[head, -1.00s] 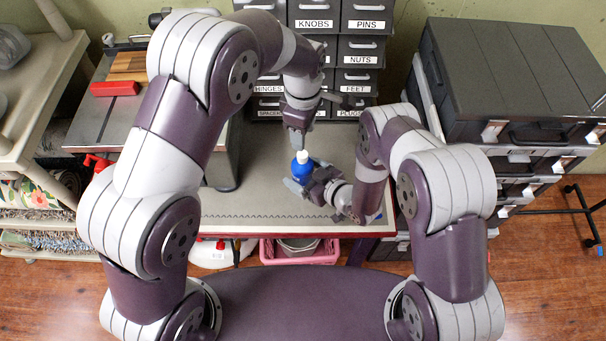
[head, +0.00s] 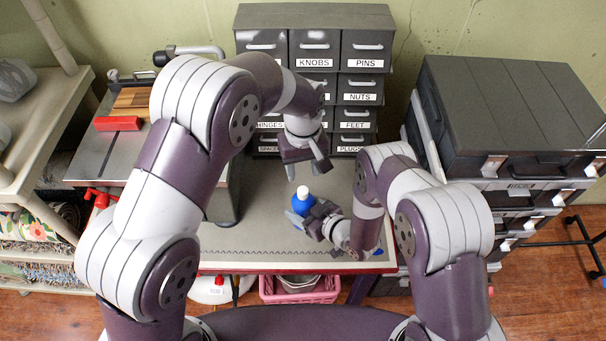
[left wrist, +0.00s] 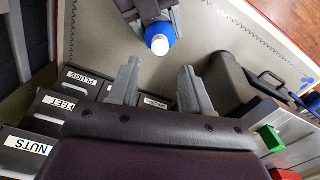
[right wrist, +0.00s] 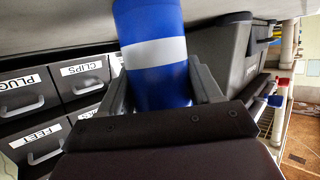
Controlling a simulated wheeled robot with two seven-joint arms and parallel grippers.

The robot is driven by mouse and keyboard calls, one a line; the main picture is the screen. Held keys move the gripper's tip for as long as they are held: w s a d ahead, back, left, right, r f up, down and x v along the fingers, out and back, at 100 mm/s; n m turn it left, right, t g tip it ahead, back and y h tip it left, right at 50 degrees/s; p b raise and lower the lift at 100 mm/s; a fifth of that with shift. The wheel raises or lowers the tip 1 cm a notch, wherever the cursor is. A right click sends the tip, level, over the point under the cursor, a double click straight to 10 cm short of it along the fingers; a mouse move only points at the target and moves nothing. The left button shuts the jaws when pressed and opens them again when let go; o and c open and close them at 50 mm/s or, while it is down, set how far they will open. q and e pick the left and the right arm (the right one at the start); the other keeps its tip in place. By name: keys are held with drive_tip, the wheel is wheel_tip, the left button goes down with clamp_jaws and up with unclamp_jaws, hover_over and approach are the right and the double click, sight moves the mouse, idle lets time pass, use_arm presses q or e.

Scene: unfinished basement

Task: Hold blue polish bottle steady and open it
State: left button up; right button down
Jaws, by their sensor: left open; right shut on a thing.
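The blue polish bottle (head: 303,208) with its white cap (head: 303,190) stands over the bench in the head view. My right gripper (head: 308,216) is shut around its body. In the right wrist view the blue body with a white band (right wrist: 154,52) sits between the two fingers; the cap is out of sight there. My left gripper (head: 306,168) is open and empty, beyond and above the bottle. In the left wrist view the white cap (left wrist: 160,45) lies past the open fingertips, apart from them, and is on the bottle.
The bench (head: 260,235) has free room left of the bottle. A grey labelled drawer cabinet (head: 312,50) stands close behind my left gripper. A dark lidded case (head: 510,95) is on the right. A metal-topped machine with a red block (head: 118,123) is at the left.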

sight(303, 190)
use_arm(q)
drive_tip(key=m, duration=1.9)
drive_tip(key=shift+m, duration=0.4)
drive_tip(key=m, duration=0.3)
drive_tip(key=shift+m, duration=0.3)
drive_tip(key=m, duration=0.6)
drive_tip(key=shift+f, duration=0.2)
drive_tip(key=shift+m, duration=0.3)
wheel_tip(303, 190, down, 8)
drive_tip(key=shift+r, duration=0.2)
